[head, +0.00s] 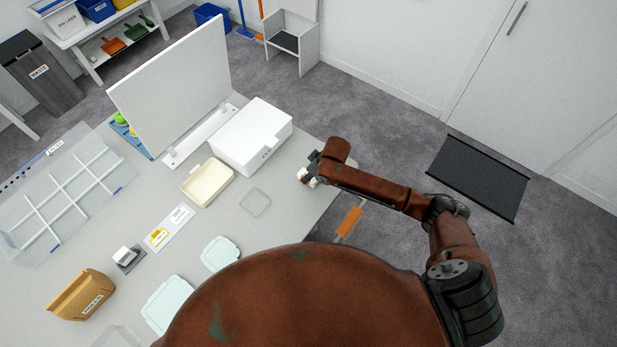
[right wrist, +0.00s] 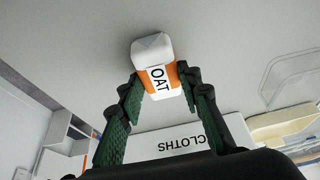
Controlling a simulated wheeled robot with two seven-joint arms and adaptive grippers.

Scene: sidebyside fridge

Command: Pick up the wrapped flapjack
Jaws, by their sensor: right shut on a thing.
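The wrapped flapjack (right wrist: 152,52) is a small white packet with an orange band and the word OAT, seen in the right wrist view. The two green-padded fingers of my right gripper (right wrist: 158,88) are shut on its sides. In the head view the right gripper (head: 312,170) is at the table's right edge, and a small white part of the flapjack (head: 302,175) shows beside it. The gripper hides the rest there. I cannot tell whether the packet touches the table. My left gripper is not in view.
A white box labelled CLOTHS (right wrist: 165,146) stands near the right gripper, also in the head view (head: 255,130). A cream tray (head: 187,187) and a clear lid (head: 255,202) lie left of the gripper. A divided clear organiser (head: 65,200) is far left.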

